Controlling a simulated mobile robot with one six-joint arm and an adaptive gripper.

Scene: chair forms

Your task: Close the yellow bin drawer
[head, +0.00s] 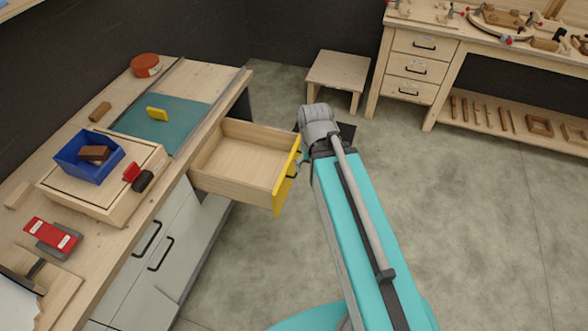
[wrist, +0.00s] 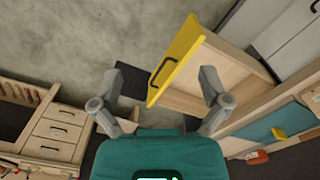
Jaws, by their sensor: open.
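The yellow-fronted bin drawer (head: 285,178) is pulled well out of the workbench in the head view. Its pale wooden box (head: 238,165) is empty. A dark handle sits on the yellow front. In the wrist view the yellow front (wrist: 176,58) stands tilted, with its dark handle (wrist: 161,72) on the outer face. My gripper (wrist: 160,92) is open, with its two grey fingers spread apart and nothing between them. The drawer front shows beyond and between the fingers, nearer the right finger. In the head view my arm mostly hides the gripper, just right of the yellow front.
The workbench (head: 165,215) bears a blue bin (head: 72,165), a teal mat (head: 190,118) and tools. Grey cabinet doors (head: 165,245) are below. A wooden stool (head: 338,70) and a second bench with drawers (head: 418,68) stand behind. The floor at right is clear.

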